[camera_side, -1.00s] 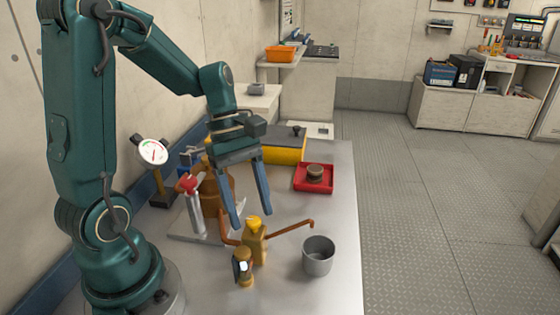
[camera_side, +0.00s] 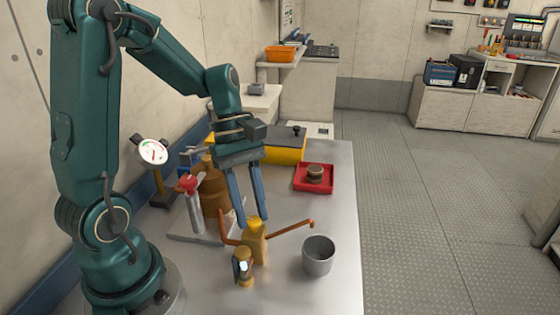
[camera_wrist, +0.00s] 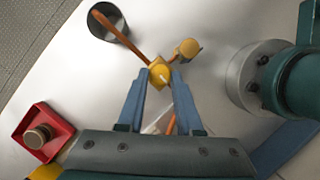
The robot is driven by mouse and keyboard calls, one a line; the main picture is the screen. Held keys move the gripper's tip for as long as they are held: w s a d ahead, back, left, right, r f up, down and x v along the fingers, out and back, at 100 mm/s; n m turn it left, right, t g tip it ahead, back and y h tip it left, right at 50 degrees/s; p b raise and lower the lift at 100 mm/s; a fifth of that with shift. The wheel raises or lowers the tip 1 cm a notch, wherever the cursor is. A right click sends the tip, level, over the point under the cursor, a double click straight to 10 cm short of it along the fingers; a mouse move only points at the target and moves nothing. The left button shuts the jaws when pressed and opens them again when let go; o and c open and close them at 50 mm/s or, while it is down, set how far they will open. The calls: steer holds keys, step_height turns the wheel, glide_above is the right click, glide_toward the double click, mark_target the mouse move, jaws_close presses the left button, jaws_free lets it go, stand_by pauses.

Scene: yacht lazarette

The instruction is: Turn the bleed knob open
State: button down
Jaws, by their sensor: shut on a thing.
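The yellow bleed knob (camera_side: 253,222) sits on top of a small brass-yellow valve body (camera_side: 257,247) on the bench. My gripper (camera_side: 254,220) points down with its two blue fingers on either side of the knob, shut on it. In the wrist view the knob (camera_wrist: 160,73) lies between the fingertips, with a pale mark on its top. Copper pipes (camera_side: 292,229) run out from the valve. The right one ends near a grey cup (camera_side: 318,257), which stands on the bench.
A small brass lamp-like fitting (camera_side: 244,268) stands close in front of the valve. A red-handled post (camera_side: 190,184), a brown vessel (camera_side: 214,197) and a dial gauge (camera_side: 153,151) stand left. A red tray (camera_side: 328,186) and a yellow case (camera_side: 291,152) lie behind.

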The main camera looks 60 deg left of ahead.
steer(key=m+g, duration=0.1)
steer(key=m, duration=0.3)
steer(key=m+g, duration=0.1)
steer(key=m, duration=0.1)
steer(key=shift+w+d+m+g+y, duration=0.2)
steer(key=shift+w+m+g+y, duration=0.1)
steer(key=shift+m+y, duration=0.1)
steer(key=m+g+y, duration=0.1)
steer(key=m, duration=0.2)
steer(key=shift+d+m, duration=0.1)
steer(key=shift+m, duration=0.2)
steer(key=shift+w+d+m+y, duration=0.15)
steer(key=shift+m+y, duration=0.65)
steer(key=shift+m, duration=1.1)
steer(key=c, duration=0.6)
jaws_free()
